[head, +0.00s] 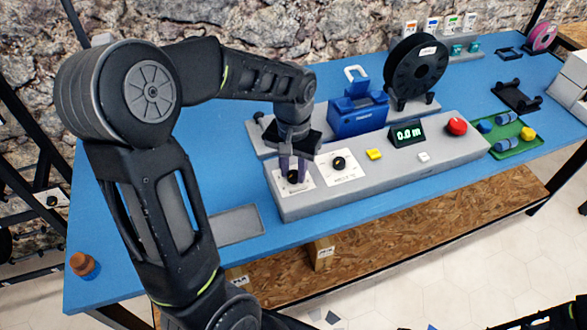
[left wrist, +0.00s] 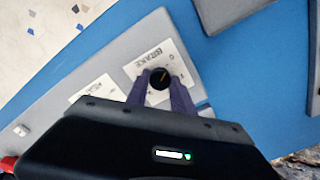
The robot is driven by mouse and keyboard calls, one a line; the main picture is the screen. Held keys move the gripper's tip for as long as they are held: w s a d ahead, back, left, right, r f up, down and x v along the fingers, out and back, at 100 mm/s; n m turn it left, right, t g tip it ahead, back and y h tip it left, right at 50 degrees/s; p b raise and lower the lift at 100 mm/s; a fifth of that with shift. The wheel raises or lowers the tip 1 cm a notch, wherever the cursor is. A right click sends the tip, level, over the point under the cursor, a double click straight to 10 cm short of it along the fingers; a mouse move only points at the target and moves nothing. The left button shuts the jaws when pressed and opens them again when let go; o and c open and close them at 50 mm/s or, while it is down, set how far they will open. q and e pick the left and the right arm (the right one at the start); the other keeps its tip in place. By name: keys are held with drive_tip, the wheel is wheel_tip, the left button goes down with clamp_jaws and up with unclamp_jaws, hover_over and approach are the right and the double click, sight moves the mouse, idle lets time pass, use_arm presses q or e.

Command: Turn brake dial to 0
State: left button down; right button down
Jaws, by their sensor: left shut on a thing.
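The brake dial (left wrist: 160,79) is a small round black knob with a yellow pointer line, on a white plate (left wrist: 134,70) printed "BRAKE". In the left wrist view the pointer slants toward the upper right; the scale marks are too small to read surely. My left gripper (head: 292,172) comes down from above at the left end of the grey console (head: 400,178). Its two purple fingers are shut on the dial, one on each side, as the left wrist view also shows. The dial (head: 293,177) is partly hidden by the fingers in the head view.
A second black knob (head: 339,163) sits close to the right on its own plate. Further right are a yellow button (head: 374,154), a display reading "0.0 m" (head: 407,133) and a red button (head: 457,126). A blue device (head: 357,112) and a black spool (head: 416,68) stand behind.

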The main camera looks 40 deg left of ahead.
sight(293, 174)
use_arm(q)
drive_tip(key=c, duration=1.1)
unclamp_jaws()
drive_tip(key=shift+r, duration=0.1)
wheel_tip(293, 174, up, 8)
drive_tip(key=shift+f, duration=0.15)
